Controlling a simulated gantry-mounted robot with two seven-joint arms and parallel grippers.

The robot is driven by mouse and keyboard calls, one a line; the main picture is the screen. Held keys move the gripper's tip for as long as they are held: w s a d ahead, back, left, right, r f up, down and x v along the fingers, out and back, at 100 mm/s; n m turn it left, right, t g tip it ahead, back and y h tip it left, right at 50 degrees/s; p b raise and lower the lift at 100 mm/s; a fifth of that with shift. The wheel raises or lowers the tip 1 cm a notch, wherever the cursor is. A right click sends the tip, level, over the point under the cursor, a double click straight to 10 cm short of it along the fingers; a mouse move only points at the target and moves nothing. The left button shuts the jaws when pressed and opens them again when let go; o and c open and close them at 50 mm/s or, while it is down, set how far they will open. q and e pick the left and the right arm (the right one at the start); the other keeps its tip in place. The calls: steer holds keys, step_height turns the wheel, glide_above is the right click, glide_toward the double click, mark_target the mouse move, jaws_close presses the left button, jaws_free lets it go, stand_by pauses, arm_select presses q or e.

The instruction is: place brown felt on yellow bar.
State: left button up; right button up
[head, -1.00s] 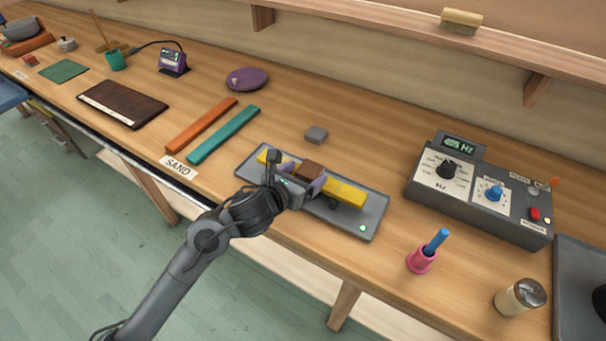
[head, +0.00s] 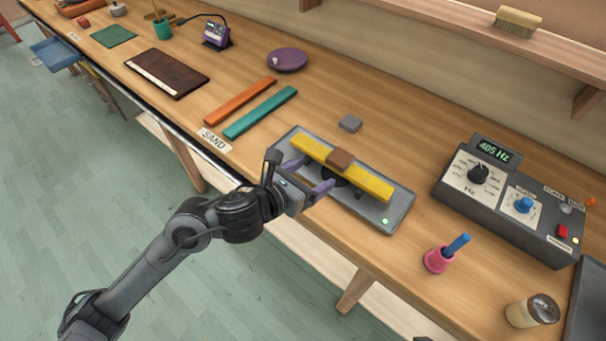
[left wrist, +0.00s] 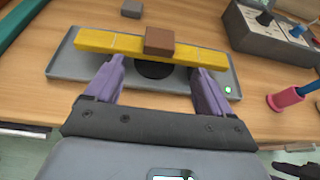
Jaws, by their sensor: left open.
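The brown felt (head: 340,159) is a small brown block lying across the top of the yellow bar (head: 371,184), near its middle. In the left wrist view the felt (left wrist: 159,41) rests flat on the bar (left wrist: 105,41). The bar sits raised on a dark round support over a grey tray (head: 397,213). My left gripper (head: 309,175) is open and empty, its purple fingers apart on the near side of the bar. Its fingers do not hold the felt.
A small grey block (head: 350,123) lies behind the tray. Orange (head: 240,101) and teal (head: 260,113) bars lie left. A frequency box (head: 508,205), a pink cup with a blue handle (head: 438,260) and a jar (head: 533,311) stand right.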

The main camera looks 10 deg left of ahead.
arm_select(q)
steer(key=s+a+f+m+g+y, duration=0.2)
steer(key=s+a+f+m, duration=0.3)
steer(key=s+f+m, duration=0.2)
steer(key=s+a+f+m+g+y, duration=0.2)
steer(key=s+a+f+m, duration=0.3)
steer(key=s+m, duration=0.6)
steer(key=s+a+f+m+g+y, duration=0.2)
steer(key=s+a+f+m+g, duration=0.2)
steer(key=s+f+m, duration=0.4)
steer(key=s+a+m, duration=0.1)
steer(key=m, duration=0.5)
steer(key=shift+s+a+f+y, duration=0.2)
steer(key=shift+a+f+y, duration=0.1)
steer(key=shift+f+y, duration=0.1)
steer(key=shift+r, duration=0.15)
